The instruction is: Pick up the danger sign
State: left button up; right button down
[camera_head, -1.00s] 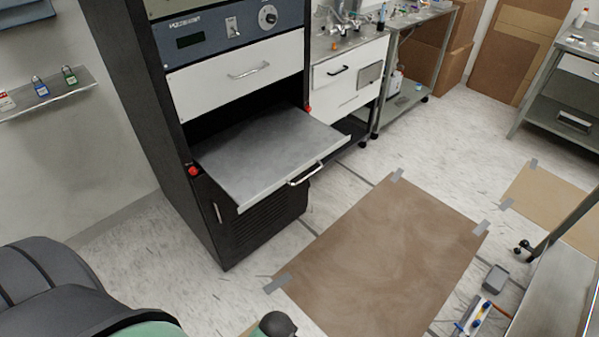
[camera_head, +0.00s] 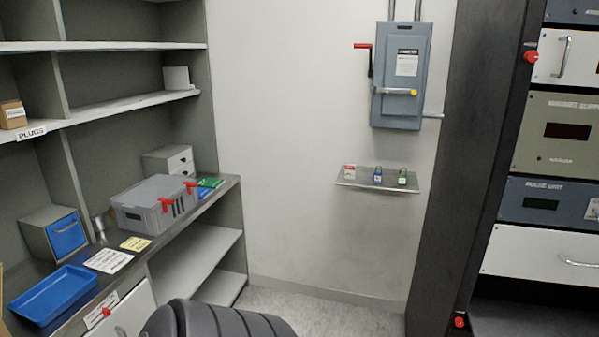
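A small red-and-white tag (camera_head: 349,171), which looks like a danger sign, stands at the left end of a small metal wall shelf (camera_head: 375,184). Its lettering is too small to read. A blue padlock (camera_head: 378,176) and a green padlock (camera_head: 402,177) stand to its right on the same shelf. Neither of my grippers is in view; a dark grey part of my own arm shows at the bottom edge.
A grey electrical box (camera_head: 399,75) with a red lever hangs above the shelf. A bench on the left holds a blue tray (camera_head: 52,293), cards (camera_head: 108,260) and a grey crate (camera_head: 152,205). A black equipment rack (camera_head: 466,150) stands right. Bare wall surrounds the shelf.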

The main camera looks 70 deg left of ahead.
aim_at(349, 170)
jog(key=j+u, duration=0.1)
jog(key=u, duration=1.8)
jog(key=i+j+z, duration=0.35)
jog(key=i+j, duration=0.55)
